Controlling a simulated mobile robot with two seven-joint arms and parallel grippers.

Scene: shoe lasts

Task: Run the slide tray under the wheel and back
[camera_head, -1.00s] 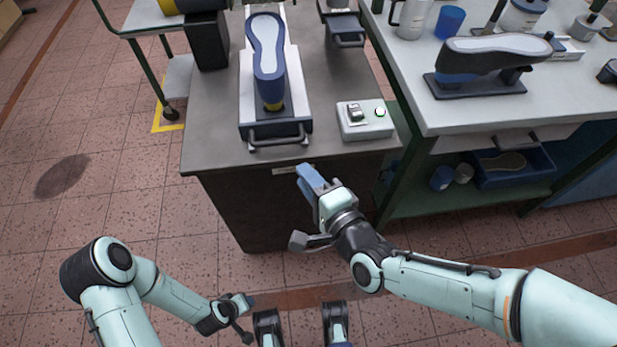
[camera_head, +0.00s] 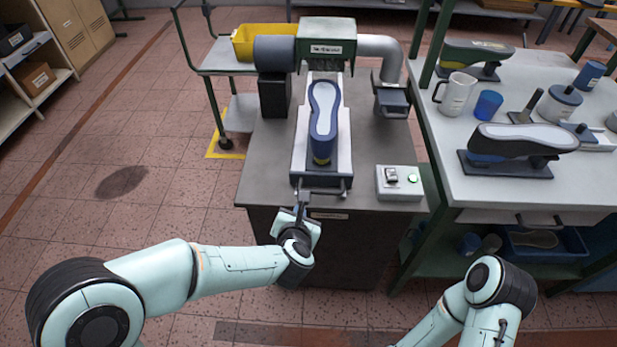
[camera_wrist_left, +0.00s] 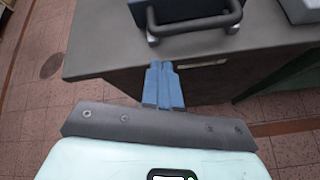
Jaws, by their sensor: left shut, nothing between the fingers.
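The slide tray (camera_head: 302,150) is a pale plate with a dark front and a bar handle (camera_head: 335,193), on the grey bench. A dark blue shoe last (camera_head: 323,115) with a white sole lies on it, its far end near the wheel machine (camera_head: 326,45). The wheel itself is not clearly visible. My left gripper (camera_head: 301,211) is at the bench's front edge, just before the handle. In the left wrist view its blue fingers (camera_wrist_left: 162,83) are shut and empty, apart from the handle (camera_wrist_left: 195,27). My right gripper is outside the picture.
A side table (camera_head: 510,185) on the right carries another last (camera_head: 520,140), a white jug (camera_head: 456,93) and a blue cup (camera_head: 488,104). A yellow bin (camera_head: 262,40) stands behind left.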

